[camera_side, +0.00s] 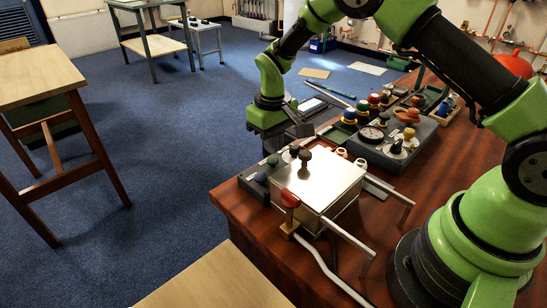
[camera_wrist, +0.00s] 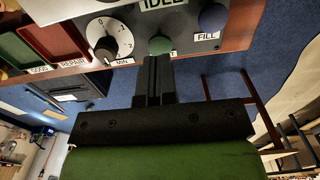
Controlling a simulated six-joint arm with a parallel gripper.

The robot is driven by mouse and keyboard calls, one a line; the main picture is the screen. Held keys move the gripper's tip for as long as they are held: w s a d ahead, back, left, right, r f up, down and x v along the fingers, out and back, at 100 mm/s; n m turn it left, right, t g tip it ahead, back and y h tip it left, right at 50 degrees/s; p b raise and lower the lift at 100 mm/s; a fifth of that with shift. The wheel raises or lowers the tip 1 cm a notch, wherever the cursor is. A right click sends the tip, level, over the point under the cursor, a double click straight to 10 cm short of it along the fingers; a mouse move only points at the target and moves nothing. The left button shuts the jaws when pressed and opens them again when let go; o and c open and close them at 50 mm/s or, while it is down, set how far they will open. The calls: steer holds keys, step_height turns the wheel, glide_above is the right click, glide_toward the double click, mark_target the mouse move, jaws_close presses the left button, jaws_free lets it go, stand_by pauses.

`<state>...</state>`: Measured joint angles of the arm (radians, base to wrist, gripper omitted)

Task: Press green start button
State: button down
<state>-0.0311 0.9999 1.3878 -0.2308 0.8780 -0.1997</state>
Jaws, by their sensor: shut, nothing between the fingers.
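The green start button (camera_wrist: 160,45) sits on a dark control panel (camera_wrist: 185,45) between a dial and a blue button. In the wrist view my gripper (camera_wrist: 157,61) is shut and empty, its fingertips at the lower edge of the green button. I cannot tell whether they touch it. In the side view the green button (camera_side: 272,160) shows on the small panel box at the table's front left corner. My gripper's dark body is just above and behind that box; its fingertips are hard to make out there.
A blue FILL button (camera_wrist: 213,17) and a black dial (camera_wrist: 106,47) flank the green button. A pale metal box (camera_side: 320,183) with pipes stands beside the panel. A grey box with several knobs (camera_side: 393,145) is behind it. Red and green bins (camera_wrist: 50,40) show in the wrist view.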

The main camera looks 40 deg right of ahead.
steer(key=shift+f, duration=1.4)
steer(key=shift+r, duration=4.05)
step_height(320, 180, up, 8)
steer(key=r+t, duration=0.1)
steer(key=t, duration=0.1)
glide_above(273, 159)
steer(key=s, duration=0.3)
steer(key=s+r+m+t+y, duration=0.1)
steer(key=s+r+m, duration=0.1)
steer(key=s+r, duration=0.5)
steer(key=s+a+r+m+t+y, duration=0.1)
steer(key=s+t, duration=0.3)
steer(key=s, duration=1)
steer(key=shift+a+r+m, duration=0.2)
steer(key=shift+r+m, duration=0.3)
steer(key=shift+r, duration=0.3)
